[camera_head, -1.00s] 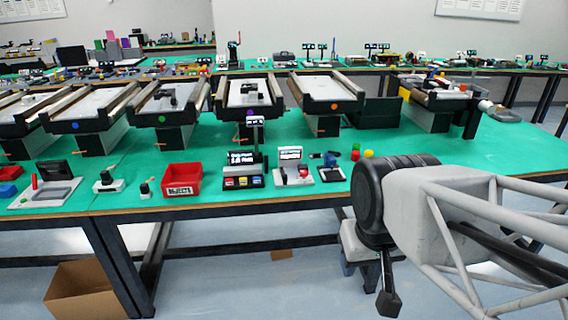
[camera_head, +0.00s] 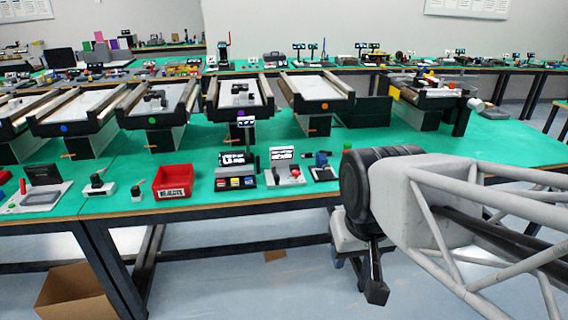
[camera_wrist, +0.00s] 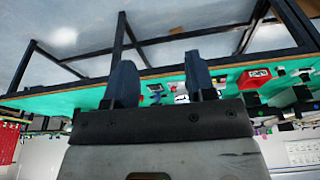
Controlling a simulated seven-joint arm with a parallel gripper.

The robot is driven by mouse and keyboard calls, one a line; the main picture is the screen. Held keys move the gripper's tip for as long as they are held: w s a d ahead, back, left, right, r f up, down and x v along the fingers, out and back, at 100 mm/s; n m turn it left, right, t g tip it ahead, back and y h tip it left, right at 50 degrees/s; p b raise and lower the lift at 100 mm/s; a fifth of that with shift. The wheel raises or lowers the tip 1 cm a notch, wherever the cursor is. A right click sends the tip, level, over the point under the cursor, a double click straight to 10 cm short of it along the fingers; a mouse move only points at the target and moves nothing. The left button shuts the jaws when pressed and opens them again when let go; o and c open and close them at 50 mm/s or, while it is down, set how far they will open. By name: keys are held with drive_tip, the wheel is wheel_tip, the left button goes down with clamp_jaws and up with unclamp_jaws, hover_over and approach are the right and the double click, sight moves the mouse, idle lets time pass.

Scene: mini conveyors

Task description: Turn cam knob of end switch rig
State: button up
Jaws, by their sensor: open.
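I cannot tell for sure which device is the end switch rig. A small dark device with a blue part (camera_head: 321,160) on a light base stands near the table's front edge in the head view. Left of it is a grey unit with a small screen and a red knob (camera_head: 295,172). My gripper (camera_head: 375,290) hangs in front of the table, below its edge and right of these devices. In the upside-down wrist view its two dark fingers (camera_wrist: 162,82) are apart with nothing held; small devices on the table appear beyond them.
A red bin (camera_head: 173,182) and a button box with a display (camera_head: 237,172) stand along the front of the green table (camera_head: 130,215). Mini conveyors (camera_head: 240,96) line its back. A cardboard box (camera_head: 80,290) is on the floor. My arm covers the right front.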

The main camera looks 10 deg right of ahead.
drive_tip(key=w+r+m, duration=0.2)
drive_tip(key=w, duration=0.7)
drive_tip(key=w+r+m, duration=0.2)
drive_tip(key=w+r, duration=0.1)
drive_tip(key=w, duration=0.6)
drive_tip(key=m+g, duration=0.3)
drive_tip(key=m, duration=0.9)
hover_over(296, 171)
wheel_tip(296, 171, down, 26)
drive_tip(key=shift+s+a+r, duration=0.1)
drive_tip(key=shift+s+r, duration=0.05)
drive_tip(key=shift+r, duration=0.1)
drive_tip(key=shift+f, duration=0.1)
drive_tip(key=shift+f, duration=3.8)
drive_tip(key=c, duration=0.7)
drive_tip(key=shift+o, duration=0.2)
